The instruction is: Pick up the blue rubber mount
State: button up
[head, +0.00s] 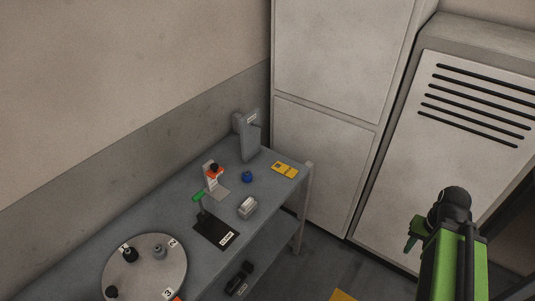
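A small blue piece, which looks like the blue rubber mount (247,177), sits on the grey table (190,204) towards its far right end. It stands apart from the things around it. My arm, green and black, rises at the lower right of the head view. The part that looks like my gripper (414,234) is small and partly hidden by the arm. It is well to the right of the table, away from the blue mount. I cannot make out whether its fingers are apart, and I see nothing held there.
A yellow card (285,170) lies right of the mount, a grey block (247,207) in front. A grey upright stand (250,137) is behind. A white stand with an orange top (213,176), a black plate (217,232) and a round disc (146,284) lie left. Cabinets (325,150) stand behind.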

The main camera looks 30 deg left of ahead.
aim_at(246, 176)
jog(key=z, duration=0.05)
jog(key=i, duration=1.35)
jog(key=u, duration=1.7)
jog(key=i, duration=0.25)
jog(key=u, duration=1.2)
jog(key=k, duration=0.2)
jog(key=u, duration=2.5)
jog(key=k, duration=0.5)
jog(key=z, duration=0.15)
